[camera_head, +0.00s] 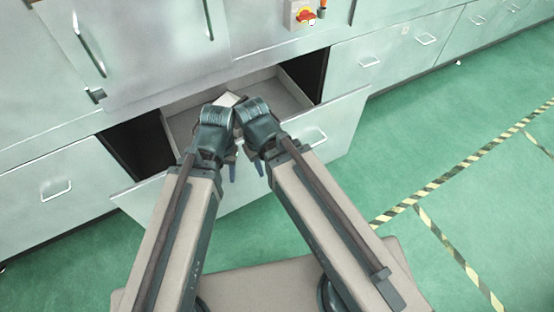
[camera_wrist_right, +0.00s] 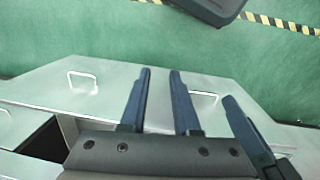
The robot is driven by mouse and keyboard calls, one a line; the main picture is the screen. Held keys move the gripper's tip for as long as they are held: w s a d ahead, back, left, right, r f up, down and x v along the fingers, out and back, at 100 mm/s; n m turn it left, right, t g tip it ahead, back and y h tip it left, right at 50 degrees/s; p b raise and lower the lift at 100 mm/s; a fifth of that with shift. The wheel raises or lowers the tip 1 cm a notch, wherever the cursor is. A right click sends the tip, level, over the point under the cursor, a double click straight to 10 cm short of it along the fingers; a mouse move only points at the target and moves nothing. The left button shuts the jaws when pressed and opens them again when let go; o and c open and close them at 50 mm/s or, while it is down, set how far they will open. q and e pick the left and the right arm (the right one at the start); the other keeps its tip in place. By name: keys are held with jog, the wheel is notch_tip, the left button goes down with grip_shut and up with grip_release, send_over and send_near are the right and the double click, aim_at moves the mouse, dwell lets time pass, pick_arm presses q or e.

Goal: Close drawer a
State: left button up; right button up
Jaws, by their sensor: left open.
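One drawer is pulled out, taken as drawer a; no label is legible. Its pale metal front (camera_head: 335,125) stands away from the cabinet, and its grey interior (camera_head: 283,92) is partly visible. A handle (camera_head: 314,136) shows on the front's right; the wrist view shows two handles, one at the left (camera_wrist_right: 83,82). My left gripper (camera_head: 232,172) is open and points down by the middle of the drawer front. My right gripper (camera_head: 259,168) is close beside it. The right wrist view shows its two blue fingers (camera_wrist_right: 160,78) apart, with nothing visibly held. Contact with the front cannot be told.
A small whitish object (camera_head: 228,99) shows in the drawer behind my wrists. Closed drawers flank it at left (camera_head: 60,195) and right (camera_head: 400,55). The green floor (camera_head: 450,160) at right is clear, with striped tape.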

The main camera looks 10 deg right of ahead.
jog(key=w+f+n+b, duration=0.1)
jog(key=w+f+n+y+b, duration=0.1)
jog(key=shift+d+f, duration=0.35)
jog(key=shift+d, duration=0.05)
grip_shut()
jog(key=w+d+f+n+t+y+b, duration=0.2)
jog(key=w+d+n+y+b, duration=0.1)
jog(key=w+d+n+b, duration=0.1)
jog(key=w+d+f+n+t+y+b, duration=0.2)
jog(key=w+d+n+b, duration=0.3)
jog(key=w+n, duration=0.3)
jog(key=shift+w+d+f+n+y+b, duration=0.35)
jog(key=shift+f+n+y, duration=0.3)
jog(key=shift+n, duration=0.55)
